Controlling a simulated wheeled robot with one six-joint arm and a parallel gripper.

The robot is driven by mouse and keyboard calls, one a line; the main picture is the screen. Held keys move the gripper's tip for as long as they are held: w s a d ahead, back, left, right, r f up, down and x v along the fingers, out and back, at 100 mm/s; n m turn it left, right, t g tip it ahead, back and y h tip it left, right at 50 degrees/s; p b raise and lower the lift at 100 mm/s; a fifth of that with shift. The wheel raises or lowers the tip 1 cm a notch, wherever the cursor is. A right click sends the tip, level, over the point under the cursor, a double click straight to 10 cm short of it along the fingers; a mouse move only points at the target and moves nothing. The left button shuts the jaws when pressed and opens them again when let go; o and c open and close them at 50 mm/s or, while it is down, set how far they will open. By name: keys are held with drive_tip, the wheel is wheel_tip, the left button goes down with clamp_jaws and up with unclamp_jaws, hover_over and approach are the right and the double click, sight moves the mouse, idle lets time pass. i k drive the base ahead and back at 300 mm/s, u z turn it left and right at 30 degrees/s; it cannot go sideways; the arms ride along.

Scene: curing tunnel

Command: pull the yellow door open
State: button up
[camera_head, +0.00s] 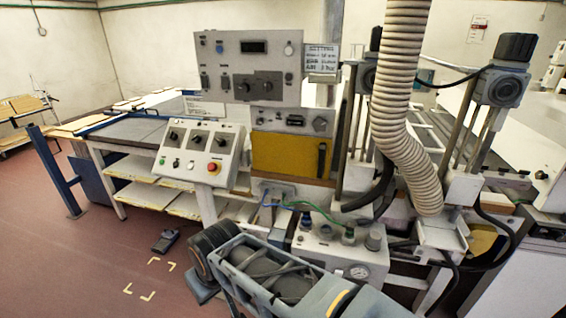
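The yellow door (285,154) is a small rectangular panel on the grey control cabinet, below a grey strip with a display and a socket. It looks shut, flat against the cabinet front. A dark upright handle (322,160) sits near its right edge. A grey link of my arm crosses the bottom middle of the picture, below and in front of the door. My gripper does not show, so I cannot see whether it is open or shut. Nothing covers the door's face.
A sloped control box (199,153) with a red button stands left of the door. Below the door is a grey box with a gauge (358,272), blue and green tubes and fittings. A ribbed hose (398,100) hangs to the right. Red floor (90,265) is open at left.

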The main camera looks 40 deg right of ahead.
sight(310, 157)
drive_tip(key=u, duration=0.2)
drive_tip(key=i, duration=1.15)
drive_tip(key=z, duration=1.95)
